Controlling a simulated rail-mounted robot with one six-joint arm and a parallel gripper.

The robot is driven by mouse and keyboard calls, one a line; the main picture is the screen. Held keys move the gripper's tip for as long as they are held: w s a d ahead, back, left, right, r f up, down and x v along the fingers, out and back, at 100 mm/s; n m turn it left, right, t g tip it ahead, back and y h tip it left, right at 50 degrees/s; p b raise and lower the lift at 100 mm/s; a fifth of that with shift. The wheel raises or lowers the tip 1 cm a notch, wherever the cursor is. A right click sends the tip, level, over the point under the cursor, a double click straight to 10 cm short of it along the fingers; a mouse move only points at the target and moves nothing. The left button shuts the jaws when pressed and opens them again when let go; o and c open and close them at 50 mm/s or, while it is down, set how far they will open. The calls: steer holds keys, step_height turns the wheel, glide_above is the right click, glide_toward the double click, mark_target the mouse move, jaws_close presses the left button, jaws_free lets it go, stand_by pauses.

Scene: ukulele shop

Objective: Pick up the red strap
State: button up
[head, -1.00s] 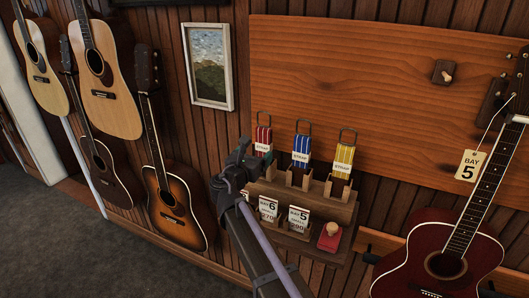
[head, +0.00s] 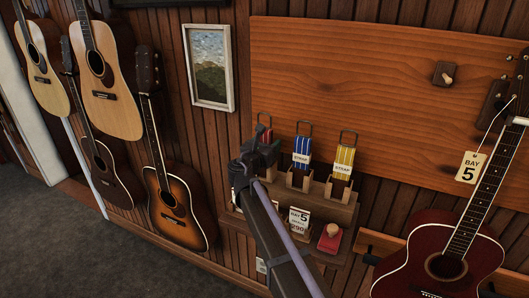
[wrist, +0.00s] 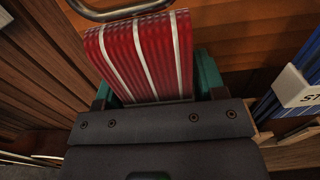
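The red strap, a folded bundle with white stripes, fills the upper middle of the wrist view (wrist: 145,55), with a dark metal loop above it. In the head view only a sliver of it shows (head: 262,127) at the left end of the strap rack, behind my gripper. My gripper (head: 258,148) is at the strap. In the wrist view its green-edged fingers (wrist: 158,92) stand wide apart, one on each side of the strap's lower part. I see it as open around the strap; whether the fingers touch it is unclear.
The blue strap (head: 301,152) and yellow strap (head: 343,161) stand right of it on the wooden rack (head: 335,208). Below are price cards (head: 299,221) and a red block with a wooden knob (head: 330,238). Guitars hang left; a dark red guitar (head: 440,255) stands right.

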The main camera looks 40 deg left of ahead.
steer(key=c, duration=0.7)
steer(key=shift+o, duration=0.2)
steer(key=r+p, duration=0.8)
steer(key=shift+s, duration=0.2)
steer(key=f+b+v, duration=0.1)
steer(key=v, duration=1.8)
steer(key=shift+s, duration=0.35)
